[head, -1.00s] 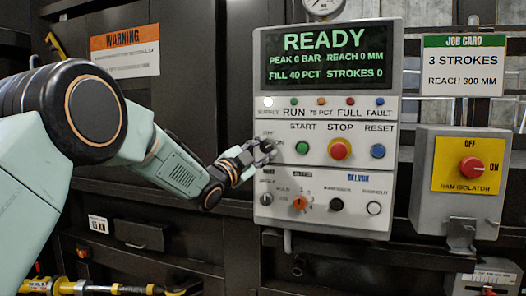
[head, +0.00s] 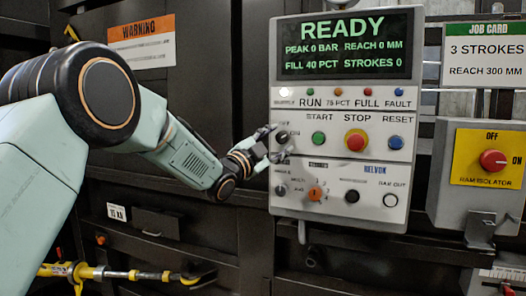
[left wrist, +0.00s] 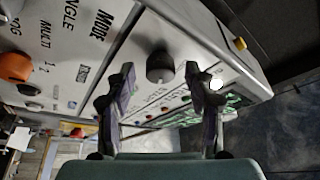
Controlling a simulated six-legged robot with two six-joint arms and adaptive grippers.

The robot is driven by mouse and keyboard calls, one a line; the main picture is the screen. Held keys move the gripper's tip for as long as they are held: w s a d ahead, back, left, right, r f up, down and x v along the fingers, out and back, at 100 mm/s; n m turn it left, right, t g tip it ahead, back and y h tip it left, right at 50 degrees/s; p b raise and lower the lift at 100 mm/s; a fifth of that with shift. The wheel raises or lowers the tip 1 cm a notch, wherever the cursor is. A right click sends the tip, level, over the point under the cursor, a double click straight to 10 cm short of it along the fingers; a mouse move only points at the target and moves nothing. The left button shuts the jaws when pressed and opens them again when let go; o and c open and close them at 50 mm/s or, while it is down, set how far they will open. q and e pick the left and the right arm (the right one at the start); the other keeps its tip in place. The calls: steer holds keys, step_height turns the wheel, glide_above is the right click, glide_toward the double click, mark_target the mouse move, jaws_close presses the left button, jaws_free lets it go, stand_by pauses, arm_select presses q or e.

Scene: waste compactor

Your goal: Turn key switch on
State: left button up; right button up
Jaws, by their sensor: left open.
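The control panel (head: 344,175) is a light grey box with a display reading READY. A dark round switch (head: 281,137) with small OFF and ON lettering sits at its left edge, left of the green START button (head: 318,138). My left gripper (head: 276,144) is open at this switch, its fingers partly in front of the panel's left edge. In the left wrist view a black knob (left wrist: 160,67) shows between and beyond the two spread fingers (left wrist: 160,95), with gaps on both sides. No touch is visible. My right gripper is not in view.
Below are a MODE knob (head: 281,190) and an orange selector (head: 315,193). The red STOP button (head: 355,141) is farther right. A yellow RAM ISOLATOR plate with a red knob (head: 493,160) stands at the right. A yellow-handled tool (head: 118,273) is at lower left.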

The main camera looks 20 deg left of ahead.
arm_select(q)
steer(key=v, duration=1.1)
